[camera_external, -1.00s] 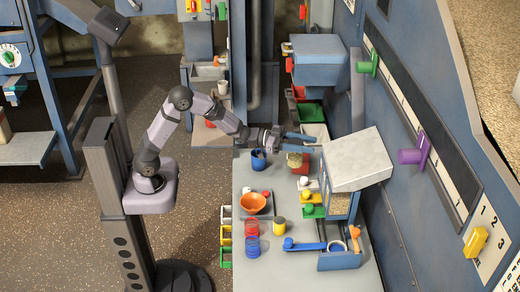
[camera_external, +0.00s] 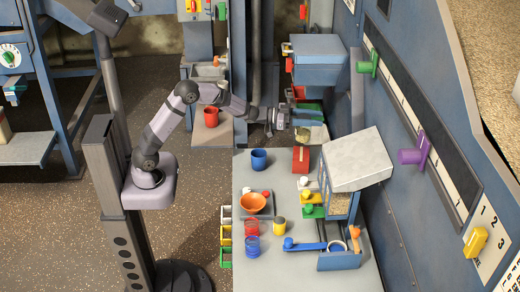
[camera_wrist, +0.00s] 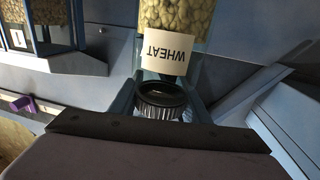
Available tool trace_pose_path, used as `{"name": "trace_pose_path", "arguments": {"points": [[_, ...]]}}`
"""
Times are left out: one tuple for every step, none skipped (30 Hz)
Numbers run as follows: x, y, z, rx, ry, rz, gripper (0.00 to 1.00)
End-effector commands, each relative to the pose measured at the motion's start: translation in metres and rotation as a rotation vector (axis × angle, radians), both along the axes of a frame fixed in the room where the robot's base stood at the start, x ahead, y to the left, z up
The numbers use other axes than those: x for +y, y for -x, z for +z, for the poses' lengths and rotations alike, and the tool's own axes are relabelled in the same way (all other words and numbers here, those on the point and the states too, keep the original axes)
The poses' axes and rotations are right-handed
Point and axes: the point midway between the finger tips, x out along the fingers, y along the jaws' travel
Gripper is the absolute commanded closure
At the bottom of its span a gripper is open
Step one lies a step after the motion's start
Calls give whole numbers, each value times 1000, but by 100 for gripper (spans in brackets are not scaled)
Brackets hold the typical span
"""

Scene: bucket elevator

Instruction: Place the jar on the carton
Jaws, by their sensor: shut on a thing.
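The jar (camera_external: 309,138) holds pale, grain-like contents and has a clear body. In the wrist view the jar (camera_wrist: 180,20) shows a white WHEAT label, upside down in the picture, and a dark ribbed lid. My gripper (camera_external: 308,122) is shut on it, with a finger on each side near the lid. A red box that looks like the carton (camera_external: 301,160) stands on the grey table, just below the jar in the external view. The jar appears raised above and beyond it; the exact gap is hard to tell.
A blue mug (camera_external: 259,159) stands left of the red box. A dispenser with a grey slanted top (camera_external: 355,160) and coloured levers stands to the right. An orange bowl (camera_external: 252,203) is nearer the front. A blue housing (camera_external: 318,62) is behind my gripper.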

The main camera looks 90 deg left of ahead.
Motion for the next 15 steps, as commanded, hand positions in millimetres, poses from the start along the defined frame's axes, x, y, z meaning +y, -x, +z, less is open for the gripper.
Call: {"name": "trace_pose_path", "arguments": {"points": [[0, 0, -9, 1, 3, 0, 100], [0, 0, -13, 0, 3, 0, 100], [0, 0, -19, 0, 2, 0, 100], [0, 0, -23, 1, 1, 0, 100], [0, 0, -25, 0, 2, 0, 100], [0, 0, -28, -2, 1, 0, 100], [0, 0, -30, -2, 0, 0, 100], [0, 0, -32, -3, 0, 0, 100], [0, 0, -33, -3, 0, 0, 100], [0, 0, -33, -3, -1, 0, 100], [0, 0, -33, -3, -1, 0, 100], [0, 0, -33, -3, -1, 0, 100], [0, 0, -34, -3, -1, 0, 100], [0, 0, -35, -3, -1, 0, 100], [0, 0, -37, -2, 0, 0, 100]]}}
